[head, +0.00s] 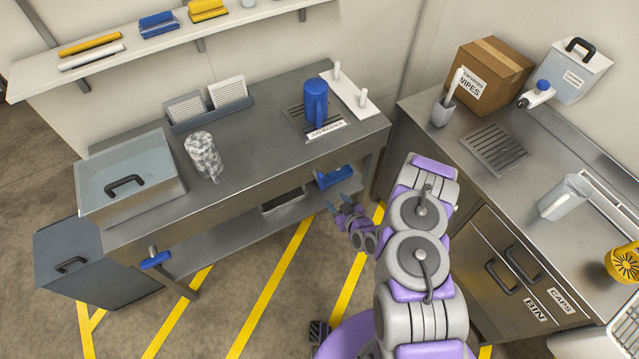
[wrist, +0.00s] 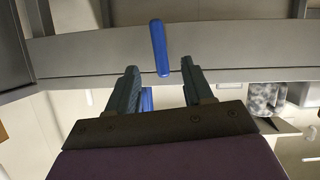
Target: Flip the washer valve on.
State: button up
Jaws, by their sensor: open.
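The washer valve's blue lever (head: 335,177) is on the front of the steel bench, below the jug washer label (head: 327,130). In the wrist view the lever (wrist: 159,47) shows as a blue bar against the grey bench front, slightly tilted, beyond and between my fingertips. My gripper (head: 339,203) is open and empty in front of the bench, just short of the lever. The wrist view shows its two dark fingers (wrist: 160,66) apart with nothing between them. I cannot tell any contact with the lever.
A blue jug (head: 315,103) stands on the washer grate. Another blue lever (head: 155,260) is at the bench's left front. A side counter (head: 470,180) is at right. Yellow-striped floor is open.

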aim_at(323, 187)
jog(key=b+x, duration=0.3)
jog(key=x, duration=1)
jog(key=shift+w+a+f+b, duration=0.15)
jog(key=shift+w+f+b, duration=0.1)
jog(key=shift+b, duration=0.15)
jog(key=shift+w+a+f, duration=0.15)
jog(key=shift+w+f, duration=0.05)
jog(key=shift+w, duration=0.35)
jog(key=shift+a, duration=0.1)
jog(key=shift+c, duration=0.5)
